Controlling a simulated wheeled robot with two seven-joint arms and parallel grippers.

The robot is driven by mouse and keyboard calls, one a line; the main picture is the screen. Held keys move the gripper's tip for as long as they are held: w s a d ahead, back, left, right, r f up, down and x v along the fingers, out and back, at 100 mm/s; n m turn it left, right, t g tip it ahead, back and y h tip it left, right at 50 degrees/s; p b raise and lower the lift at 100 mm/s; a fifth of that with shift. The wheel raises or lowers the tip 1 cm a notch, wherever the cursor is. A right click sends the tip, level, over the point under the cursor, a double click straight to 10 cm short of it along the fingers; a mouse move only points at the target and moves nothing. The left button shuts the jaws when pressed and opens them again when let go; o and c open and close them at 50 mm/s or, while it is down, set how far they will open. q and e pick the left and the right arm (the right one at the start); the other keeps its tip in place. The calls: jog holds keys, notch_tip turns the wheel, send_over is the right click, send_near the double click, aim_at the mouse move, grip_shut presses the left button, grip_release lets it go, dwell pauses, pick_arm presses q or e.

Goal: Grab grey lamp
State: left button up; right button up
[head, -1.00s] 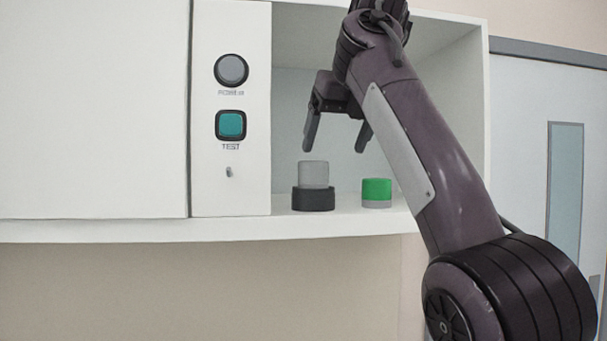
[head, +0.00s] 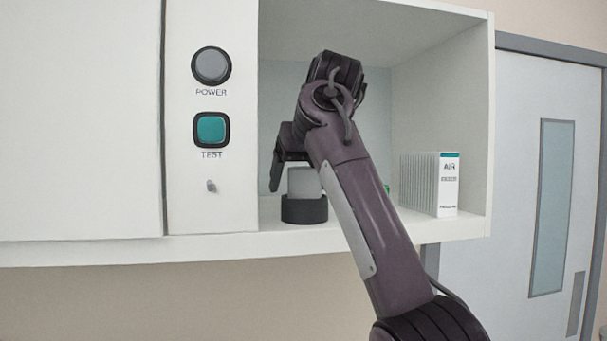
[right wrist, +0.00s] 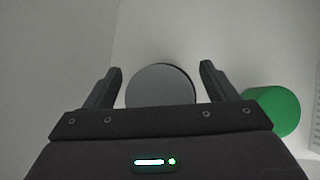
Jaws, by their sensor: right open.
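The grey lamp (head: 303,182) is a pale grey cylinder standing upright in a black round base (head: 304,210) on the shelf. In the right wrist view the lamp's round top (right wrist: 160,88) lies between the two fingers. My right gripper (right wrist: 160,82) is open, its fingers on either side of the lamp with gaps showing. In the head view my right gripper (head: 290,178) is at the lamp, one finger just left of it; the other finger is hidden behind my arm. My left gripper is in neither view.
A green cylinder (right wrist: 273,111) stands just right of the lamp, mostly hidden behind my arm in the head view. White boxes (head: 430,184) line the shelf's right side. A panel with buttons (head: 211,130) borders the left of the open shelf (head: 420,225).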

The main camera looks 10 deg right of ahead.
jog(key=shift+f, duration=0.15)
jog(key=shift+s, duration=0.2)
jog(key=shift+c, duration=2.4)
jog(key=shift+w, duration=0.1)
jog(key=c, duration=0.6)
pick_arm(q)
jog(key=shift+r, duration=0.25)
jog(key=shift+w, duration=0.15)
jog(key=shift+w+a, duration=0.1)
pick_arm(e)
jog(key=shift+r, duration=0.2)
